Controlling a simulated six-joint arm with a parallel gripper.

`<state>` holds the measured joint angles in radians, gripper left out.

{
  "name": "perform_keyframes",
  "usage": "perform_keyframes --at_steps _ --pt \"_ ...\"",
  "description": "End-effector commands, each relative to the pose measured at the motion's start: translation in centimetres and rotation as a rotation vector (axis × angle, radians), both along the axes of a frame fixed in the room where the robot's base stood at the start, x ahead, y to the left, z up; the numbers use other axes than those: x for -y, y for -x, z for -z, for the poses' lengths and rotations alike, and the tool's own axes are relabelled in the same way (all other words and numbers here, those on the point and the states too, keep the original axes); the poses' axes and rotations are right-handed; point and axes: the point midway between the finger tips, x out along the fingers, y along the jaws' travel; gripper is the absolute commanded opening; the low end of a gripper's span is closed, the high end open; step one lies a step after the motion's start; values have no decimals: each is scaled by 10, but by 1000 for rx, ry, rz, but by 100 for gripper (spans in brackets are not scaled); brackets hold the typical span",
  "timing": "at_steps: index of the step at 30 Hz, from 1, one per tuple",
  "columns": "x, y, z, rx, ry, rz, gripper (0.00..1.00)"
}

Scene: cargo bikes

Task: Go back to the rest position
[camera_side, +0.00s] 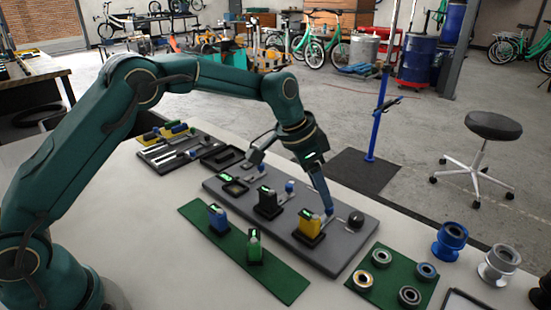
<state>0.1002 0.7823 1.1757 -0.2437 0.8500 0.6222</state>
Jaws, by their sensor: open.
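My gripper (290,172) is at the end of my green arm, pointing down over the grey board (330,255) on the pale bench. Its two fingers are spread wide, one to the left and one to the right. The right finger comes down close to a blue piece beside a yellow block (308,226); I cannot tell if it touches. Nothing shows held between the fingers.
A square green mat (390,262) holds several rings. Blue and silver spools (450,240) stand at the right. A tool tray (175,150) lies behind left.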

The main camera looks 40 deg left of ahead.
Motion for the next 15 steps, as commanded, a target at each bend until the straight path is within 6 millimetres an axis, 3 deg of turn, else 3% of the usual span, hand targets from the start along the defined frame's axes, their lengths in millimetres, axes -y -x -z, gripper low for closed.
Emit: perform_keyframes --at_steps 11,15 --pt "-2 2 -5 -1 0 -2 55" --pt "-4 -3 -26 48 4 -7 55"
